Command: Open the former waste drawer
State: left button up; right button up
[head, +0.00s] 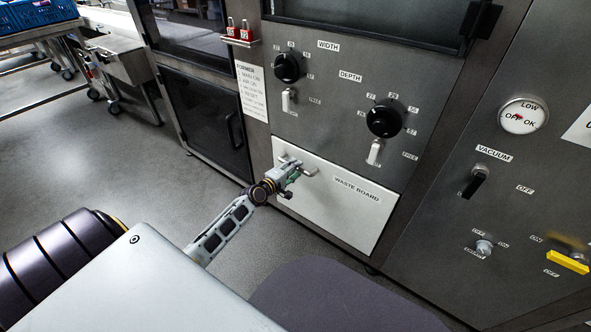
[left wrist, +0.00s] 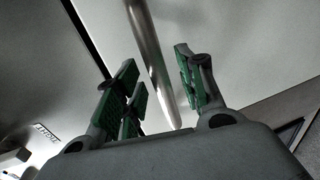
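The waste drawer (head: 345,212) is the white front marked "WASTE BOARD", low on the grey machine. It looks closed, flush with the panel around it. Its bar handle (head: 310,171) is on the upper left of the front, partly hidden by my left gripper (head: 293,171). In the left wrist view, the metal handle bar (left wrist: 150,55) runs between the green-padded fingers of my left gripper (left wrist: 160,88). The fingers are apart, with visible space on both sides of the bar. My right gripper is in neither view.
Above the drawer are the width knob (head: 287,67) and depth knob (head: 384,119), with small white levers below them. Vacuum controls (head: 474,182) and a gauge (head: 523,115) are to the right. A dark-windowed cabinet door (head: 204,120) is left of the drawer. The floor (head: 150,160) at left is clear.

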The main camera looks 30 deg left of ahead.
pick_arm(q)
jog(key=shift+x, duration=0.75)
jog(key=shift+c, duration=0.4)
grip_shut()
